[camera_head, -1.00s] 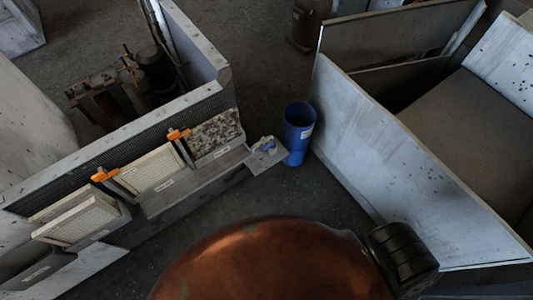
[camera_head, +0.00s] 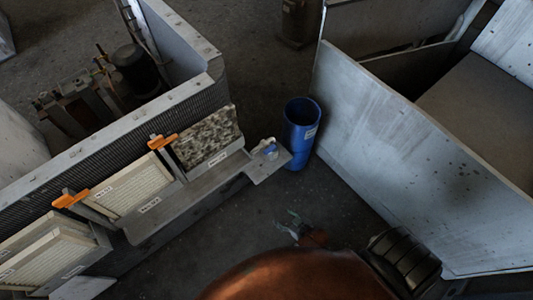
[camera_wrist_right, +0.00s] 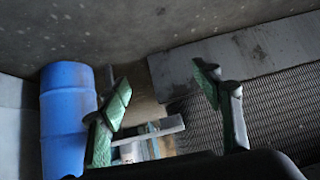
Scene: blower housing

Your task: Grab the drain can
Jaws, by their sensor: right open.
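In the wrist view the blue can (camera_wrist_right: 67,120) is at the left, outside my fingers. My right gripper (camera_head: 290,222) shows small in the head view, nearer than the can and apart from it. In the wrist view my right gripper (camera_wrist_right: 163,88) has its green-padded fingers spread, with nothing held between them. My left gripper is not in view.
A grey ledge (camera_head: 190,192) with framed filters and orange clips runs along the left. A large pale panel (camera_head: 410,160) stands to the right. Floor in front of the can is bare.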

